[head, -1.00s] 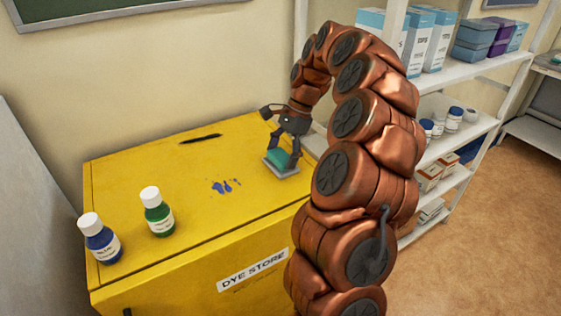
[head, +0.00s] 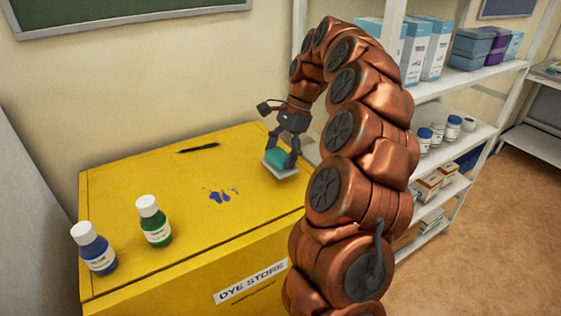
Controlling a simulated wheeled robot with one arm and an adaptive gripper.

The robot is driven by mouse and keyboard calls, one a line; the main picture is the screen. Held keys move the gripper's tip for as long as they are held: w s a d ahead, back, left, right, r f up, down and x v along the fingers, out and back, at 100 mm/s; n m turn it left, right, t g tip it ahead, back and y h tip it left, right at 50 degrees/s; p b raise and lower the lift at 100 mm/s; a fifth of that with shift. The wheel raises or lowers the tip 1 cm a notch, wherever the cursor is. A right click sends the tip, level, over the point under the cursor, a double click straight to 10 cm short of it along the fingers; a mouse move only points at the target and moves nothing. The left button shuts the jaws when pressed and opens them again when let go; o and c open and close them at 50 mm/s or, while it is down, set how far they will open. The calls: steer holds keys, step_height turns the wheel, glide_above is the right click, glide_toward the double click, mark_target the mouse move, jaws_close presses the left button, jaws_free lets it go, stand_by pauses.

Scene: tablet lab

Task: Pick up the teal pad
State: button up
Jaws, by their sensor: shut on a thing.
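The teal pad (head: 276,157) sits in a pale grey tray (head: 284,174) at the right side of the yellow cabinet top. My gripper (head: 283,158) points down over it, with its dark fingers shut on the pad. The fingers cover part of the pad. I cannot tell whether the pad and tray are touching the cabinet top or slightly above it.
The yellow cabinet (head: 120,185) carries a blue bottle (head: 94,249) and a green bottle (head: 154,222) at the front left, a black pen (head: 198,148) at the back and blue stains (head: 220,196) in the middle. White shelves (head: 465,80) stand at the right.

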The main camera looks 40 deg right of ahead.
steer(key=shift+r, duration=0.2)
steer(key=shift+s+a+r, duration=0.1)
steer(key=shift+s+a, duration=0.1)
steer(key=shift+s, duration=0.15)
steer(key=s+a+b, duration=0.1)
steer(key=s+a, duration=0.1)
steer(key=s, duration=0.2)
steer(key=s+a+r+b, duration=0.1)
steer(key=s+a+b, duration=0.1)
steer(key=s, duration=0.3)
steer(key=s+a+b, duration=0.2)
steer(key=s+a, duration=0.1)
steer(key=s, duration=0.1)
steer(key=shift+s+a+r, duration=0.15)
steer(key=shift+a+r, duration=0.05)
steer(key=o, duration=0.6)
steer(key=c, duration=0.5)
steer(key=shift+o, duration=0.2)
steer(key=shift+a, duration=0.15)
